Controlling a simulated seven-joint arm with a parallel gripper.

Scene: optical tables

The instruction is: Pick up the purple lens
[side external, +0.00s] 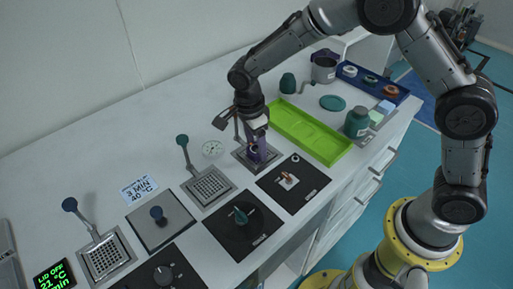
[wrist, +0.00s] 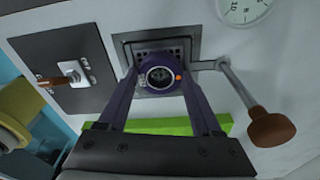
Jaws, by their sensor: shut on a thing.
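The purple lens (wrist: 159,73) is a round dark purple housing with a dark glass face and a small orange spot on its rim. In the wrist view it sits between the two fingertips of my gripper (wrist: 160,80), which is shut on it. In the side view the purple lens (side external: 259,153) shows below my gripper (side external: 255,138), over a square metal grid plate (side external: 240,154). The plate also shows behind the lens in the wrist view (wrist: 126,45). Whether the lens touches the plate or is slightly above it I cannot tell.
A lever with a brown knob (wrist: 272,129) stands close to the right of the plate in the wrist view. A black panel with a small orange-brown switch (side external: 287,178) is beside it. A green tray (side external: 330,152) and a teal jar (side external: 357,122) are to the right.

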